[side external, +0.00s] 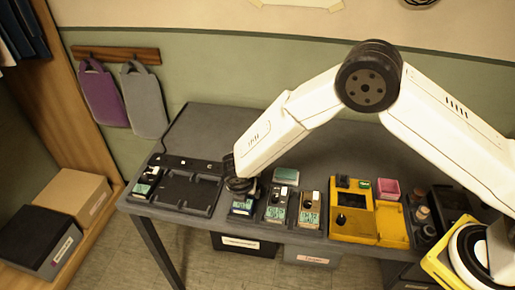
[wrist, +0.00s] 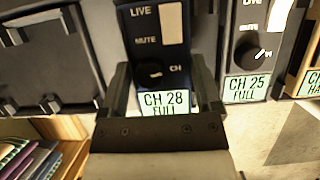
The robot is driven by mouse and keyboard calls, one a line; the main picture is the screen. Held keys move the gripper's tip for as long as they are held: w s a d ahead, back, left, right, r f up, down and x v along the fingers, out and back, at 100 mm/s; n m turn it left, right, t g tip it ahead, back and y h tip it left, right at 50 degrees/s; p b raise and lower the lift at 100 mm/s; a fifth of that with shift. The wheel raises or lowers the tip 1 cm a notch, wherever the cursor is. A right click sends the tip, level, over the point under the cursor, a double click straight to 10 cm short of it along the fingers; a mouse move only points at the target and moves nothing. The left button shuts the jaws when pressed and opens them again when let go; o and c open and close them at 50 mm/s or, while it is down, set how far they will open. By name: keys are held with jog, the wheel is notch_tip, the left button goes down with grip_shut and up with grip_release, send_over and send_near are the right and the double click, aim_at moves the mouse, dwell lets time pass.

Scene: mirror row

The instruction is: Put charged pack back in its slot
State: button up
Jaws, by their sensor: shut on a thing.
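A dark blue pack (wrist: 155,45) with LIVE and MUTE marks, a knob and a label reading "CH 28 FULL" stands between the fingers of my gripper (wrist: 164,92) in the wrist view. My gripper is shut on its sides near the label end. In the side external view my gripper (side external: 241,184) is over the same pack (side external: 242,207), hiding its upper part. Whether the pack rests on the table or is lifted cannot be told. A black rack (side external: 190,192) with empty bays lies to its left. It also shows in the wrist view (wrist: 45,60).
A pack (side external: 147,182) with a label is at the rack's left end. Right of my gripper stand a grey pack labelled "CH 25 FULL" (wrist: 247,60) and another pack (side external: 309,210). A yellow device (side external: 355,222), a pink box (side external: 388,188) and my arm occupy the right side.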

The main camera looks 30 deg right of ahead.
jog(key=shift+f, duration=0.75)
dwell(0.7)
jog(key=o, duration=1.3)
jog(key=shift+o, duration=0.2)
jog(key=shift+v, duration=3.9)
jog(key=s+d+r+m+y, duration=0.1)
jog(key=s+d+r+m, duration=0.4)
jog(key=s+d+m, duration=0.4)
jog(key=s+d+r+m+y, duration=0.2)
jog(key=s+d+r+m, duration=0.4)
jog(key=m, duration=1.2)
jog(key=s+d, duration=0.3)
jog(key=d, duration=0.3)
jog(key=shift+d+r+g, duration=0.15)
jog(key=shift+d+g, duration=0.15)
jog(key=shift+d, duration=0.1)
